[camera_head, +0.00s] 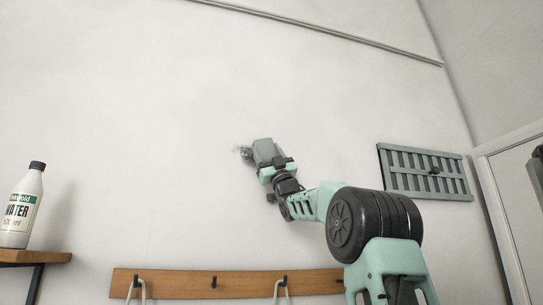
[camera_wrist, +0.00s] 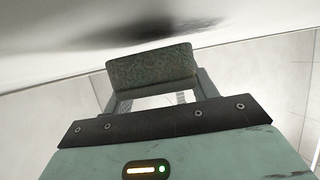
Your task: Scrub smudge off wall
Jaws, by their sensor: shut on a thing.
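A dark, speckled smudge (camera_head: 244,153) marks the white wall near the middle of the head view. It shows as a blurred dark patch (camera_wrist: 140,32) along the wall in the wrist view. My gripper (camera_head: 271,164) is shut on a grey-green scrubbing block (camera_head: 264,150). The block (camera_wrist: 152,66) has a mottled face and sits between my two fingers in the wrist view. In the head view it lies just right of the smudge and covers part of that area. I cannot tell whether the block touches the wall.
A wooden rail (camera_head: 185,285) with several dark hooks and hanging loops runs below. A grey slatted panel (camera_head: 428,172) is on the wall at right, near a door frame (camera_head: 503,220). The wall around the smudge is clear.

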